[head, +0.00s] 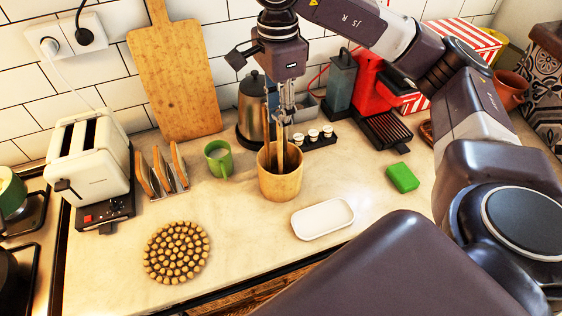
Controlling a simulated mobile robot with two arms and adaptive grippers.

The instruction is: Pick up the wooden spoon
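A round wooden pot (280,187) stands on the counter in the middle of the head view. Several thin utensil handles stick up from it, and a light wooden one (280,152), perhaps the wooden spoon, stands nearly upright. The spoon's bowl cannot be seen. My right gripper (286,117) points straight down over the pot, with its fingers at the top of the handles. The fingers look close together, but whether they hold a handle cannot be made out. My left gripper is not in view.
A kettle (251,106) stands close behind the pot, and small jars (313,136) sit to its right. A green mug (218,158) is at its left, a white dish (322,218) in front. A red coffee machine (372,90) stands at back right.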

